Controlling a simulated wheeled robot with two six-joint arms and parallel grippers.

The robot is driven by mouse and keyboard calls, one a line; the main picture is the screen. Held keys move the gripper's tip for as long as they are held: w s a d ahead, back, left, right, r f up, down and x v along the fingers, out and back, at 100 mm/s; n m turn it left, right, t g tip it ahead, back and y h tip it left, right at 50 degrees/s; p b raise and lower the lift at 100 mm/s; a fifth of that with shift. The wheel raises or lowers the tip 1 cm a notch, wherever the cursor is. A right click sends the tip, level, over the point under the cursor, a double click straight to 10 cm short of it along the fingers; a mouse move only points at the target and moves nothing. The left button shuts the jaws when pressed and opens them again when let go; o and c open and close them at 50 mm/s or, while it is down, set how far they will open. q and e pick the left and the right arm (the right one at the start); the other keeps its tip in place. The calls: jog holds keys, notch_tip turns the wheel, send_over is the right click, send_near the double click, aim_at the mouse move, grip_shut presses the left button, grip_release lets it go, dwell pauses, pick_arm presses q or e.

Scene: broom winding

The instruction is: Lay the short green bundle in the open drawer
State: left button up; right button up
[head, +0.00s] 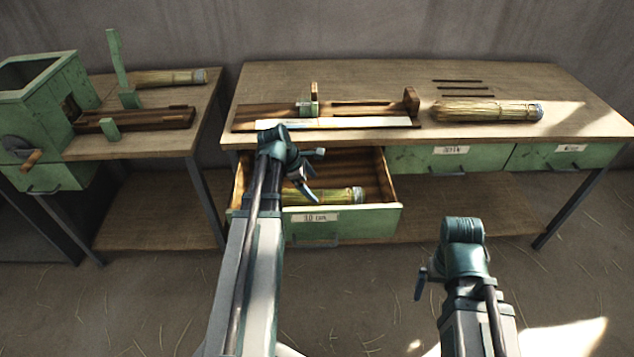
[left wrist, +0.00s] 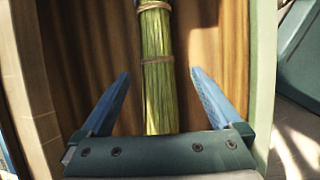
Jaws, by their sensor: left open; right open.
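The short green bundle (head: 338,196) lies in the open drawer (head: 340,222) under the middle bench, its left part hidden behind my left arm. In the left wrist view the bundle (left wrist: 158,75), tied with thin bands, rests along the brown drawer floor. My left gripper (head: 304,186) is over the drawer with its jaws open. In the left wrist view its blue fingers (left wrist: 163,100) stand apart on either side of the bundle's near end, not touching it. My right gripper (head: 421,283) is open and empty, low in front of the bench; only part of it shows.
A longer straw bundle (head: 487,110) lies on the bench top (head: 560,90), right of a wooden fixture (head: 372,122). Two shut drawers (head: 450,160) sit right of the open one. Another bundle (head: 168,77) lies on the left bench beside a green cranked machine (head: 40,110).

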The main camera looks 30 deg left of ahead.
aim_at(320, 195)
pick_arm(q)
jog(key=p+v, duration=0.4)
jog(key=v, duration=0.2)
jog(key=shift+r+p, duration=0.3)
jog(key=shift+p, duration=0.1)
jog(key=shift+f, duration=0.1)
jog(key=b+x, duration=1.1)
jog(key=x, duration=0.1)
jog(key=shift+f+b, duration=0.4)
jog(key=shift+r, duration=0.1)
